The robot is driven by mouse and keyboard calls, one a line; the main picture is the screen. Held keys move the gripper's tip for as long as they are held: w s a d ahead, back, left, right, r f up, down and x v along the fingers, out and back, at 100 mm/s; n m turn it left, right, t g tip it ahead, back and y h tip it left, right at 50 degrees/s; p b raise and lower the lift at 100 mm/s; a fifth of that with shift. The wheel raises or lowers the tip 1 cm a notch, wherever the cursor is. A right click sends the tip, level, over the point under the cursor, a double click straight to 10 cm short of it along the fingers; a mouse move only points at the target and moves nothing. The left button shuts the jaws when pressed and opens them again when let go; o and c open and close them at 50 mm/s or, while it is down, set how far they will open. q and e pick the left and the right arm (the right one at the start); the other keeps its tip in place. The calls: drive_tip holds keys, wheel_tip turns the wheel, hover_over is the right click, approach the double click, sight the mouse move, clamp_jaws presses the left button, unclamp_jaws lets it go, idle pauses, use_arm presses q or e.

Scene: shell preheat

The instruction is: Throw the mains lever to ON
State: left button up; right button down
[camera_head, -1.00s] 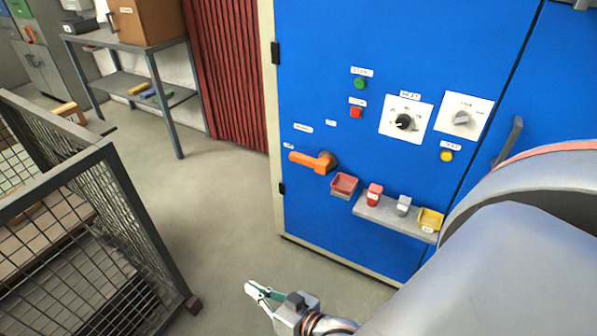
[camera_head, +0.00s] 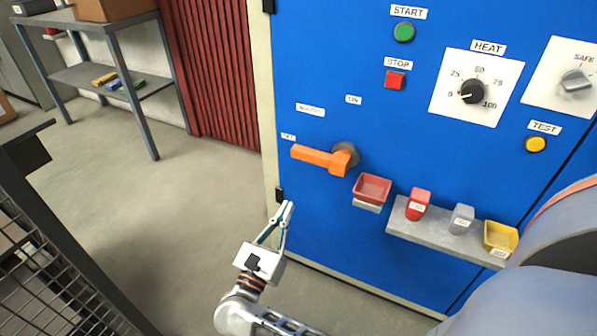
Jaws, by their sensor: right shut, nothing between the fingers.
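The mains lever (camera_head: 322,158) is an orange handle on a dark round hub on the blue cabinet (camera_head: 330,45). It lies nearly level and points left, its tip just below a small label (camera_head: 288,136) that seems to read OFF. Another small label (camera_head: 353,100), too small to read surely, sits above the hub. My right gripper (camera_head: 287,208) is shut and empty, its fingers pointing up. In the picture it is below the lever's tip, apart from it. My left gripper is not in view.
A red tray (camera_head: 372,189) and a grey shelf (camera_head: 430,243) with small labelled blocks and a yellow bin (camera_head: 499,238) jut out right of the lever. START (camera_head: 404,32) and STOP (camera_head: 396,79) buttons are above. A mesh cage (camera_head: 60,250) stands at left.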

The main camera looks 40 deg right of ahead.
sight(319, 158)
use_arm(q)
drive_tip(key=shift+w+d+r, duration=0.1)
use_arm(e)
drive_tip(key=shift+d+f+m+g, duration=0.2)
drive_tip(key=shift+f+m+g, duration=0.15)
drive_tip(key=shift+m+g, duration=0.3)
drive_tip(key=shift+d, duration=0.1)
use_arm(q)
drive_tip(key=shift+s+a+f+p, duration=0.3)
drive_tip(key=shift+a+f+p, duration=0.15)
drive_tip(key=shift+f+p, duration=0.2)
use_arm(e)
drive_tip(key=w+d+r, duration=0.3)
drive_tip(key=d+r, duration=0.3)
drive_tip(key=d, duration=0.2)
drive_tip(key=shift+w+d+r, duration=0.15)
drive_tip(key=shift+w+d, duration=0.2)
drive_tip(key=shift+d, duration=0.05)
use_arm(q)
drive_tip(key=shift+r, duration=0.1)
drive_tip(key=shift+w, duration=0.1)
